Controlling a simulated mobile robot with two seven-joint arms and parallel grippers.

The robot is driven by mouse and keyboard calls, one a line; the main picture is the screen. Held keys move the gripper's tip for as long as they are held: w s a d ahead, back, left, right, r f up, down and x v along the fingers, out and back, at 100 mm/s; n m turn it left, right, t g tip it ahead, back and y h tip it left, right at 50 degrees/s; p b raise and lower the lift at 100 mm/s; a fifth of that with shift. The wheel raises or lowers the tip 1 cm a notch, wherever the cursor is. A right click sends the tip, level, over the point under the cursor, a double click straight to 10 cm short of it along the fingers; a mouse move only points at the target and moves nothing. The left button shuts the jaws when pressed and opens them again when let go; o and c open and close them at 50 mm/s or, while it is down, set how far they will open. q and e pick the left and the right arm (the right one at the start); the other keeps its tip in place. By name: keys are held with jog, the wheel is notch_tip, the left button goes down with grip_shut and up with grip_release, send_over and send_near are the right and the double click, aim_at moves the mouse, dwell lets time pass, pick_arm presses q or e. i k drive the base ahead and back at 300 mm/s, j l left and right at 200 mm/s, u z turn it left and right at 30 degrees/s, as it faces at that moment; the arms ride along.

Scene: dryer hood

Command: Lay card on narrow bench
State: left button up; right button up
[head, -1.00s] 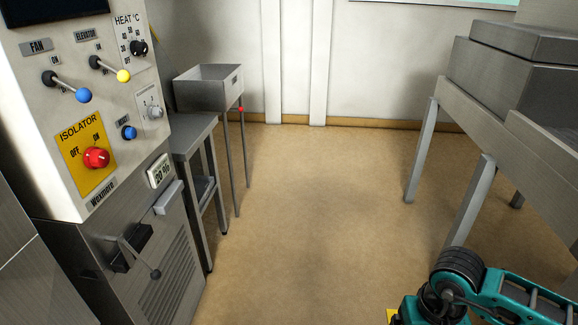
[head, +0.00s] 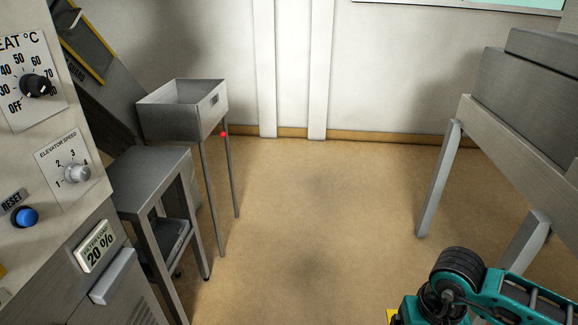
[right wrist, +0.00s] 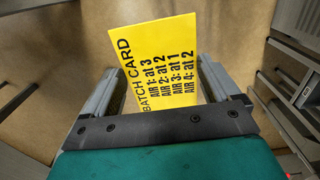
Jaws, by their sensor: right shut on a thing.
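A yellow batch card (right wrist: 158,62) with black print stands up between the fingers of my right gripper (right wrist: 160,82) in the right wrist view. The gripper is shut on it. In the head view only a small yellow corner of the card (head: 393,316) shows at the bottom edge, beside my teal right arm. A narrow steel bench (head: 150,178) stands at the left beside the control cabinet. Its visible top is bare, and it is well ahead and left of my right arm. My left gripper is out of view.
The control cabinet (head: 55,170) with knobs fills the left side. A steel bin on thin legs (head: 183,108) stands just beyond the bench. A large steel unit on legs (head: 520,125) stands at the right. The floor (head: 310,220) between them is clear.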

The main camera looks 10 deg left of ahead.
aim_at(144, 173)
jog(key=i, duration=1.15)
jog(key=i+j+z, duration=0.1)
jog(key=i+z, duration=0.2)
jog(key=i, duration=0.85)
jog(key=i+u, duration=0.1)
jog(key=i, duration=0.35)
jog(key=i+l+u, duration=0.1)
jog(key=i, duration=0.35)
jog(key=u, duration=3.75)
